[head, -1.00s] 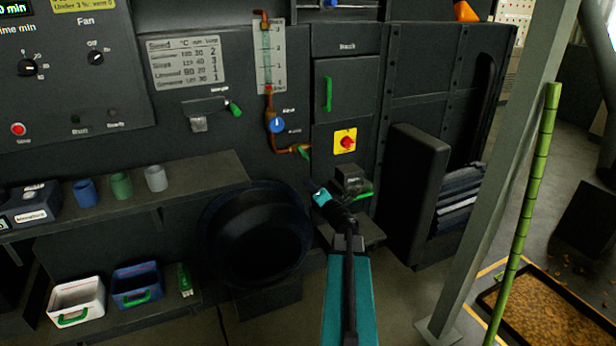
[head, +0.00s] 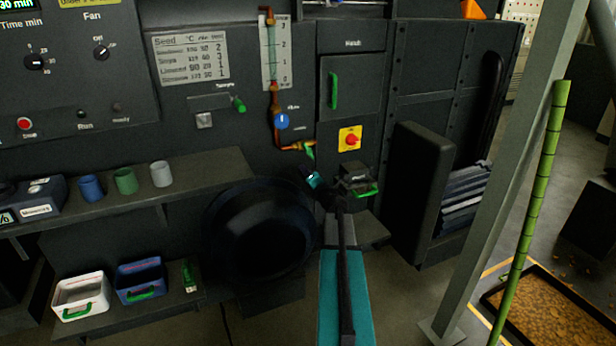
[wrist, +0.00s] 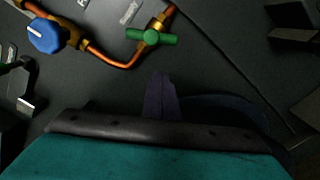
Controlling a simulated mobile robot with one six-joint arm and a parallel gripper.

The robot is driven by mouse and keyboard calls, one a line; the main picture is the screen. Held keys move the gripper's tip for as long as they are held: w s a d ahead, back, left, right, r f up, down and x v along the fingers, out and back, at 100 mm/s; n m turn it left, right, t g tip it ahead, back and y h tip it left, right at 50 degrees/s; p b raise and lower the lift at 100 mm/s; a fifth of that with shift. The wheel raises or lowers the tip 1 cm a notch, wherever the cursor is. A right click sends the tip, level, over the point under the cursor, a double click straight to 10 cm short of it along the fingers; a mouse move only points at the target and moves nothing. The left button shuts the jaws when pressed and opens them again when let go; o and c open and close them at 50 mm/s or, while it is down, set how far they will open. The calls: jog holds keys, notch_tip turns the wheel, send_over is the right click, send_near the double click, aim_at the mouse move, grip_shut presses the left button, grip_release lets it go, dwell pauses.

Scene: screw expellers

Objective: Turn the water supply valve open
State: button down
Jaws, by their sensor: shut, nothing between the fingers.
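A copper pipe (head: 277,105) runs down the dark machine front below a glass gauge tube. A blue knob (head: 282,121) sits on it; it also shows at the upper left of the wrist view (wrist: 45,35). At the pipe's right end is a brass valve with a green handle (head: 309,150). In the wrist view the green handle (wrist: 150,37) lies nearly level, at an angle to the slanting pipe. My gripper (head: 311,176) is shut and empty, just below the green handle. In the wrist view its fingertips (wrist: 160,82) point up towards the handle, with a gap between.
A yellow plate with a red switch (head: 350,139) is right of the valve. A black box with a green handle (head: 358,182) is close right of my gripper. A large dark round tub (head: 258,232) is below left. A shelf (head: 210,167) with cups is at left.

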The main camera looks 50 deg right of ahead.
aim_at(307, 150)
jog(key=shift+w+d+r, duration=0.1)
jog(key=shift+d+r, duration=0.2)
jog(key=shift+d, duration=0.35)
jog(key=shift+w+d+r, duration=0.15)
jog(key=shift+d+r, duration=0.2)
jog(key=shift+d, duration=0.3)
jog(key=shift+w+d+r, duration=0.1)
jog(key=shift+d+r, duration=0.2)
jog(key=shift+d, duration=0.35)
jog(key=shift+w+a, duration=0.2)
jog(key=shift+a, duration=0.05)
jog(key=shift+d+n, duration=0.1)
jog(key=shift+n, duration=0.2)
